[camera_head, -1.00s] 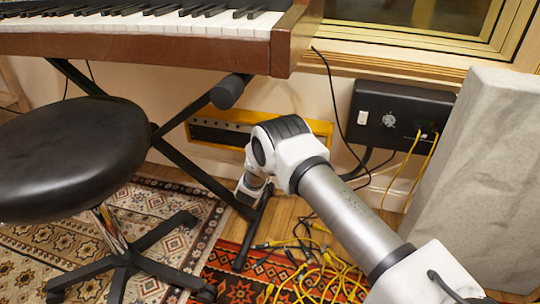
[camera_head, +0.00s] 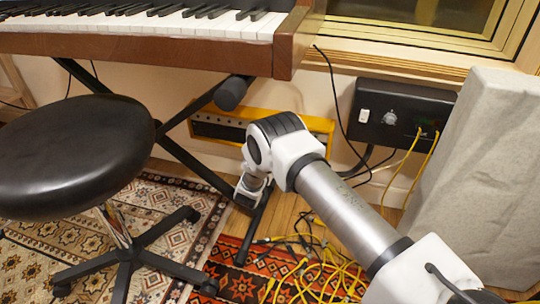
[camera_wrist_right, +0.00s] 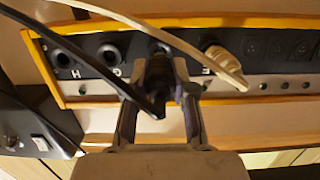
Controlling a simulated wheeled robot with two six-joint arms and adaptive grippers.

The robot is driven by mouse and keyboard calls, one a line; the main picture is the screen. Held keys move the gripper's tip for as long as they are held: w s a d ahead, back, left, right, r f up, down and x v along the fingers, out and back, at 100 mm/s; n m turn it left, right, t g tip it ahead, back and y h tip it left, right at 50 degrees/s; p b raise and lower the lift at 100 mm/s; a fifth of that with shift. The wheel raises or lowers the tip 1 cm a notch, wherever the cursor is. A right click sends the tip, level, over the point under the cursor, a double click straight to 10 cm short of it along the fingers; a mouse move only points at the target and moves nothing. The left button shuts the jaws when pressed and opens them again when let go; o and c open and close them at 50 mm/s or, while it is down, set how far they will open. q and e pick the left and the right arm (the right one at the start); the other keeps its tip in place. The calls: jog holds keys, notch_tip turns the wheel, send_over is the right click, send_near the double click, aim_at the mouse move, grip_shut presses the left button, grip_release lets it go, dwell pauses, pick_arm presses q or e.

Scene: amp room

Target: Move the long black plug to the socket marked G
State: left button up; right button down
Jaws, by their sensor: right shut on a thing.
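In the right wrist view my right gripper (camera_wrist_right: 158,85) is shut on a black plug (camera_wrist_right: 157,70), with one finger on each side. The plug points at the dark socket strip (camera_wrist_right: 75,58) and covers the spot there; I cannot tell how deep it sits. To its left is the open socket (camera_wrist_right: 107,53) by the letter G, and further left one by H. A pale plug (camera_wrist_right: 215,54) sits to its right. In the head view the yellow-edged panel (camera_head: 215,132) is under the keyboard, and my right arm hides the gripper. My left gripper is out of view.
A black cable (camera_wrist_right: 100,72) and a pale cable (camera_wrist_right: 185,45) cross in front of the strip. In the head view there are a stool (camera_head: 75,150), the keyboard stand (camera_head: 195,163), a black wall box (camera_head: 400,115), a grey block (camera_head: 480,180) and tangled yellow cables (camera_head: 315,275).

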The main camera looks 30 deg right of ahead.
jog(key=shift+a, duration=0.1)
jog(key=shift+s+a+r+p, duration=0.1)
jog(key=shift+s+a+p, duration=0.3)
jog(key=shift+a+p, duration=0.15)
jog(key=shift+p+v, duration=0.45)
jog(key=shift+v, duration=0.3)
jog(key=shift+f, duration=0.2)
